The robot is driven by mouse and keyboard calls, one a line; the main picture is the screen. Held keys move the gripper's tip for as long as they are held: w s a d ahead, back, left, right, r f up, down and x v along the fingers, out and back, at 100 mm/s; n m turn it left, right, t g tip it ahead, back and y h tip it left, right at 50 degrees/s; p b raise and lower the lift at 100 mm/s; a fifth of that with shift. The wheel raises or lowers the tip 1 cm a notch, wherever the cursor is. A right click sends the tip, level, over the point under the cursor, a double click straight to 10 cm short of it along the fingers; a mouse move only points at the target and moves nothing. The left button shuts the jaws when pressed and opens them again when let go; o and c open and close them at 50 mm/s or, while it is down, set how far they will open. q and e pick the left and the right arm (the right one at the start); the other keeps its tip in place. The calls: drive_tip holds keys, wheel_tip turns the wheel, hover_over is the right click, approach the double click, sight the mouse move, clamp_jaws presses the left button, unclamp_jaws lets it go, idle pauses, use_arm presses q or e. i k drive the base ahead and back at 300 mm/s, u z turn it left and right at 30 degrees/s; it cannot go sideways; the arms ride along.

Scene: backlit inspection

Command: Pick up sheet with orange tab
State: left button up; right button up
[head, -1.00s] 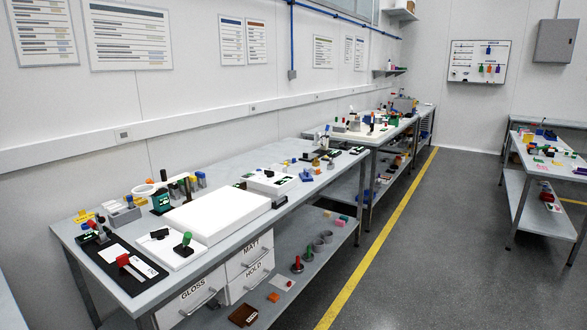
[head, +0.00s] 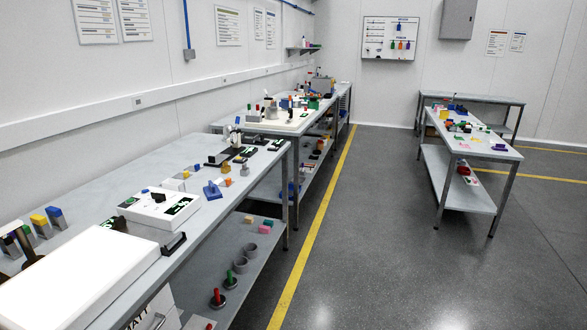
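I cannot make out a sheet with an orange tab for certain; the small items on the benches are too tiny to tell. Small coloured pieces, some of them pink and yellow, lie on the right table (head: 497,148). A large white flat panel (head: 75,280) lies on the near left bench (head: 120,172), at the lower left. A white box with dark and green parts (head: 158,208) sits just beyond it. Neither of my grippers is in view.
A second bench (head: 318,115) with many small items continues beyond the near one. Lower shelves (head: 235,245) hold cylinders and red and green handled pieces. A wall board (head: 391,38) carries coloured tags. The grey floor (head: 380,240) right of the yellow line (head: 316,225) is clear.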

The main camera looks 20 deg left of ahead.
sight(220, 182)
drive_tip(key=z, duration=0.5)
drive_tip(key=i, duration=3.1)
drive_tip(key=u, duration=0.8)
drive_tip(key=i, duration=0.85)
drive_tip(key=u, duration=0.7)
